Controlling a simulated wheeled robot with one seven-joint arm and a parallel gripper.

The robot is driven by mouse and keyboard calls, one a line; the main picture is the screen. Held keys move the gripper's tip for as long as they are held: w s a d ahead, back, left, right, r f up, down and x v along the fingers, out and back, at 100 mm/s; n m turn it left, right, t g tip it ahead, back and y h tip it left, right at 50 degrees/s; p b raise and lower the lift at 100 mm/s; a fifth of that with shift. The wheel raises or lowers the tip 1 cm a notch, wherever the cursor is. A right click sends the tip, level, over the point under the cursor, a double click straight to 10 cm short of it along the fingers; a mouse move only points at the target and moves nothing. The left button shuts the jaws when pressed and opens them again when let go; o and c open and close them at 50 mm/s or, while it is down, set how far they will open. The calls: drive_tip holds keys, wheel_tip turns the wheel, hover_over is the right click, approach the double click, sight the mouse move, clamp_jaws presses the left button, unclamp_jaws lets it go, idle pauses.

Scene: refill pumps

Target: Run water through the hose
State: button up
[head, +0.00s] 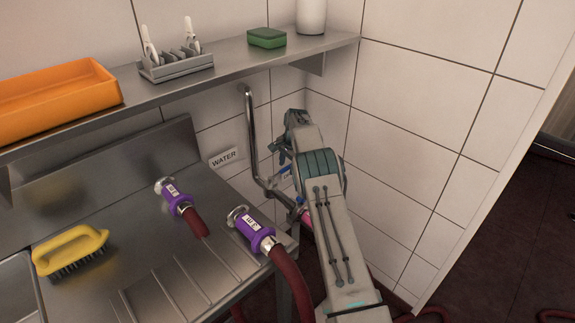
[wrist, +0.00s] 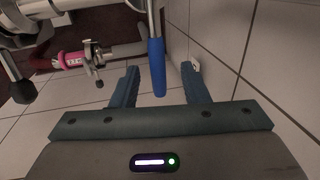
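My gripper (wrist: 161,75) is open, its two fingers apart on either side of a blue lever handle (wrist: 157,68) in the wrist view. Gaps show between the handle and both fingers. In the head view my arm hides much of the gripper and valve. The bent metal water pipe (head: 250,130) runs down the tiled wall beside a WATER label (head: 224,158). A pink-banded fitting (wrist: 72,60) with a hose shows at left in the wrist view. Two purple hose couplings, one (head: 173,197) left and one (head: 254,231) right, lie on the steel counter with dark red hoses.
A yellow brush (head: 70,250) lies on the counter (head: 130,262). The shelf (head: 225,68) above holds an orange tray (head: 60,98), a grey rack (head: 176,68), a green sponge (head: 267,38) and a white container (head: 311,17). Tiled walls stand close behind and right of my arm.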

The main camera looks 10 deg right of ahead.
drive_tip(key=shift+r, duration=0.15)
wheel_tip(320, 180, up, 13)
drive_tip(key=s+d, duration=0.1)
drive_tip(key=s, duration=0.1)
drive_tip(key=shift+s+d+r, duration=0.15)
drive_tip(key=shift+d, duration=0.05)
